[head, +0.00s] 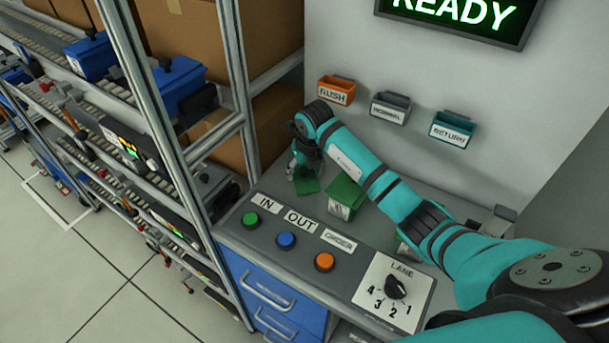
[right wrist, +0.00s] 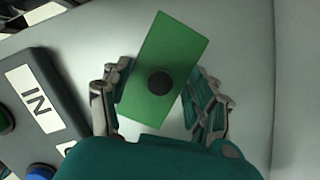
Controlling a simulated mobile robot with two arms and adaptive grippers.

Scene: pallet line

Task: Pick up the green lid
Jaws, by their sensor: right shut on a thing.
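The green lid (right wrist: 170,52) is a flat green rectangle with a round black knob (right wrist: 159,83) in its middle, seen in the right wrist view. It sits tilted between the two fingers of my right gripper (right wrist: 160,98), which is shut on it. In the head view the lid (head: 307,186) shows as a small green patch below my right gripper (head: 304,172), at the back of the grey worktop. A green box (head: 345,196) stands just to its right, partly behind my right arm. My left gripper is out of view.
A control panel (head: 345,256) with green, blue and orange buttons and a lane dial lies in front. A metal rack (head: 160,130) with cartons stands on the left. RUSH (head: 336,91), NORMAL (head: 390,108) and RETURN (head: 452,129) bins hang on the wall behind.

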